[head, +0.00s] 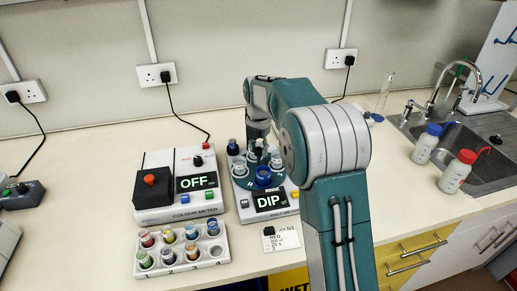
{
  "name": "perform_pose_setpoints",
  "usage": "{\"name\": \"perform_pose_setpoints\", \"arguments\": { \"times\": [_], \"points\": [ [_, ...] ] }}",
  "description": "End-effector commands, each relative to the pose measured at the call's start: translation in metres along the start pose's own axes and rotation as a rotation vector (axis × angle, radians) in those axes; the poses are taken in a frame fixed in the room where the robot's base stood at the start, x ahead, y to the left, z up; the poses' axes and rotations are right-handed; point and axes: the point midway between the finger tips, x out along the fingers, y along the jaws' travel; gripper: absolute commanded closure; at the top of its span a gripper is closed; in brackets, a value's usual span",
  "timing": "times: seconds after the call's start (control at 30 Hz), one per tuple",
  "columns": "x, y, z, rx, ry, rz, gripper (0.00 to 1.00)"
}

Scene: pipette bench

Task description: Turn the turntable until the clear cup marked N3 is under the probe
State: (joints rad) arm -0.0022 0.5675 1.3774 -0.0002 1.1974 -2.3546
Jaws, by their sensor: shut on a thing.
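The turntable (245,182) sits on a meter with a screen reading DIP (269,201). Several small cups stand around it, among them a blue one (263,177) at the front and a dark-topped one (233,148) at the back left. The marks on the cups are too small to read, so I cannot tell which is N3. My gripper (258,146) points down over the middle of the turntable and is shut on part of it, apparently at the centre. Its fingertips are small and partly hidden. I cannot make out the probe; my arm covers the turntable's right side.
A colour meter (160,208) reading OFF stands close on the left. A grey rack (181,265) of coloured vials is in front of it. A small card (283,241) lies before the turntable. Two bottles (427,143) (457,171) stand near the sink (480,150) on the right.

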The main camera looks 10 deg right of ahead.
Motion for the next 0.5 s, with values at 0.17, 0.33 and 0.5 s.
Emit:
{"name": "perform_pose_setpoints", "arguments": {
  "times": [0.17,0.33,0.5],
  "points": [
    [0.0037,0.0002,-0.0001,0.001,0.003,-0.002,0.41],
    [0.0020,0.0003,-0.0001,0.001,0.001,-0.001,0.24],
    [0.0007,-0.0001,-0.0003,0.001,0.000,0.000,0.24]
  ]
}}
